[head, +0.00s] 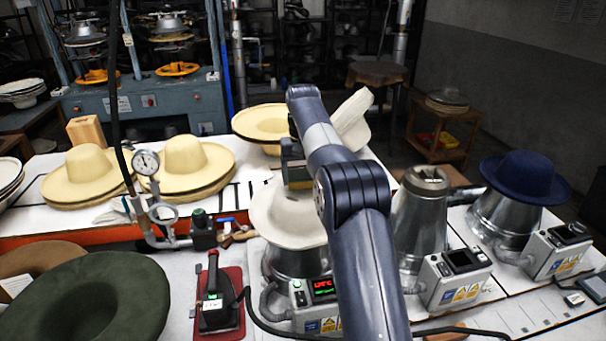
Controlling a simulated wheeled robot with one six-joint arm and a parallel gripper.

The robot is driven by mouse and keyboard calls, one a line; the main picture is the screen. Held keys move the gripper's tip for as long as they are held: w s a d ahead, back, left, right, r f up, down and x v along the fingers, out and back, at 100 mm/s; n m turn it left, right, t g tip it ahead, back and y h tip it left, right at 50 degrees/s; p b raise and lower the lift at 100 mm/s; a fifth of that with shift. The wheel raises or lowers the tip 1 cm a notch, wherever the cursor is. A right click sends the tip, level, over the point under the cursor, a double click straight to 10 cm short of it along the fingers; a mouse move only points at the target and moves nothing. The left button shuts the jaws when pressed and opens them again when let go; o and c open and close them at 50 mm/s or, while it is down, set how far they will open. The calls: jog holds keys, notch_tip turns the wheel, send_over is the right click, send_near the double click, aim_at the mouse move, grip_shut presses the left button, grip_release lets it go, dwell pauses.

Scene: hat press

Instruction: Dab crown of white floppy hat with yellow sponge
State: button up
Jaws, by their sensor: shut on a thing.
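The white floppy hat (272,212) sits on a metal heated form left of centre, its wavy brim draped down. My arm hides its right part. My gripper (296,170) is over the crown, pointing down, and is shut on a dull yellowish block, the yellow sponge (297,181). The sponge is small and mostly hidden by the gripper. It is right at the top of the crown; I cannot tell whether it touches.
A bare metal form (418,222) and one with a navy hat (522,176) stand to the right. Cream hats (196,165) lie at the back left. A dark green hat (85,300) and an iron (213,295) on a red pad are at the front left. A gauge pipe (160,215) rises on the left.

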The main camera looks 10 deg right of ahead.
jog(key=shift+f, duration=0.6)
dwell(0.7)
notch_tip(320, 180, up, 3)
jog(key=p, duration=0.3)
jog(key=shift+r, duration=2.05)
